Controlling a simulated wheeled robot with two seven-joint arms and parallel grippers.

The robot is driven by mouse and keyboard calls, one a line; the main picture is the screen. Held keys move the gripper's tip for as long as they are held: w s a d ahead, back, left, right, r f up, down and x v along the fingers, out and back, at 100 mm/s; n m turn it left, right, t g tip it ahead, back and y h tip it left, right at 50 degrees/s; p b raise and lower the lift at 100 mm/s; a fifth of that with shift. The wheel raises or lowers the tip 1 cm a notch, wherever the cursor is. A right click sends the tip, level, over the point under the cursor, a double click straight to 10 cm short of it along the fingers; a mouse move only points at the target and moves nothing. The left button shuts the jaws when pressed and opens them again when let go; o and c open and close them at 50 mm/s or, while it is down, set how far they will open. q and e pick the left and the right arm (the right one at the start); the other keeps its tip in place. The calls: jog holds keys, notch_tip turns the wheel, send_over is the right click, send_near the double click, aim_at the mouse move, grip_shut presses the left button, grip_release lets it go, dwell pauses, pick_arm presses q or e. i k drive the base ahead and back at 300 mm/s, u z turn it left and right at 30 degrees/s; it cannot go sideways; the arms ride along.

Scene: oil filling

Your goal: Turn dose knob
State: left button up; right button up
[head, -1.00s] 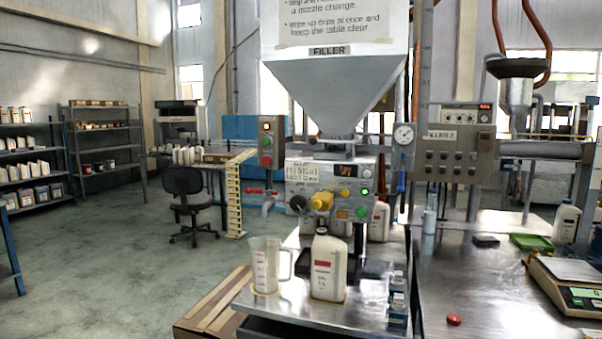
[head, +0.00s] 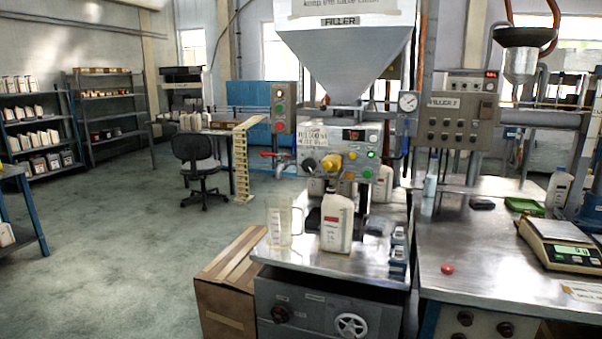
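The filler (head: 345,62) has a grey hopper above a control panel (head: 343,136). On the panel are a black round knob (head: 309,164), a yellow knob-like part (head: 331,163), coloured buttons and a small lit display (head: 353,134). The cabinet below carries another dark knob (head: 280,313) and a pale handwheel (head: 351,325). I cannot read which one is the dose knob. A white bottle (head: 337,222) with a red label stands upright under the filler, with a clear jug (head: 279,222) to its left. Neither gripper shows in the head view.
A steel table (head: 480,262) on the right holds a scale (head: 562,243), a red cap (head: 447,269) and a green tray (head: 524,205). The left floor is mostly open.

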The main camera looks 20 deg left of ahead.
aim_at(309, 164)
jog(key=u, duration=1.75)
jog(key=i, duration=1.2)
jog(key=z, duration=0.45)
jog(key=i, duration=1.05)
jog(key=z, duration=1.2)
jog(key=i, duration=0.15)
jog(key=z, duration=0.15)
